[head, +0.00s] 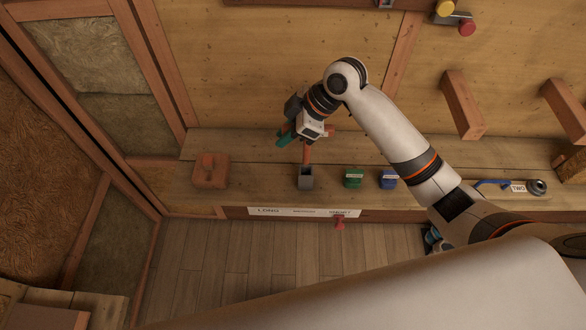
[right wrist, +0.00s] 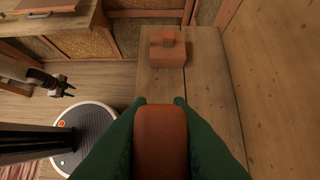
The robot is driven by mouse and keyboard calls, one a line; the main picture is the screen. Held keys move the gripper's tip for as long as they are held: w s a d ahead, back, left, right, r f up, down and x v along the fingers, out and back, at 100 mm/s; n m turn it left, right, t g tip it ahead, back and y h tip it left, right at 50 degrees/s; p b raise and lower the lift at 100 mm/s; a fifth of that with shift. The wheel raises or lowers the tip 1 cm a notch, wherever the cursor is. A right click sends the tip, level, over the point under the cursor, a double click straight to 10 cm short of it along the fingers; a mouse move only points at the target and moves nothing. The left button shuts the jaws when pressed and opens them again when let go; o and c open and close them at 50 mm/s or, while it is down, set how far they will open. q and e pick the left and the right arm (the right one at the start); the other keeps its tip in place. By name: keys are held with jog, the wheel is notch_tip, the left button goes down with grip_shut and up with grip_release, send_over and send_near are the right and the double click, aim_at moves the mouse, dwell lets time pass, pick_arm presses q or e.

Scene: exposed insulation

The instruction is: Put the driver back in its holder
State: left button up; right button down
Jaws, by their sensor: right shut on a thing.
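My right gripper (head: 300,136), with green fingers, is over the back of the wooden ledge. In the right wrist view its fingers (right wrist: 160,118) are shut on an orange-brown block-like piece, apparently the driver's handle (right wrist: 160,142). In the head view the orange-brown driver (head: 307,153) shows below the gripper, just above a grey square holder (head: 305,182) with a dark opening. I cannot tell whether its lower end is inside or only in line with it. My left gripper (right wrist: 62,88) shows small at the left of the right wrist view, empty, with its dark fingers apart.
A green block (head: 353,178) and a blue block (head: 388,179) stand right of the grey holder. A wooden block (head: 211,172) stands to its left. A label strip (head: 303,212) runs along the ledge front. A blue-handled tool (head: 492,183) lies at right. Wooden pegs (head: 462,105) jut from the wall.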

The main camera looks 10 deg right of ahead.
aim_at(329, 129)
notch_tip(329, 129, down, 8)
jog(key=p, duration=0.1)
jog(key=shift+f, duration=0.35)
jog(key=c, duration=1.3)
grip_release()
jog(key=shift+s, duration=0.1)
jog(key=b+v, duration=0.1)
jog(key=v, duration=1.1)
jog(key=shift+d, duration=0.15)
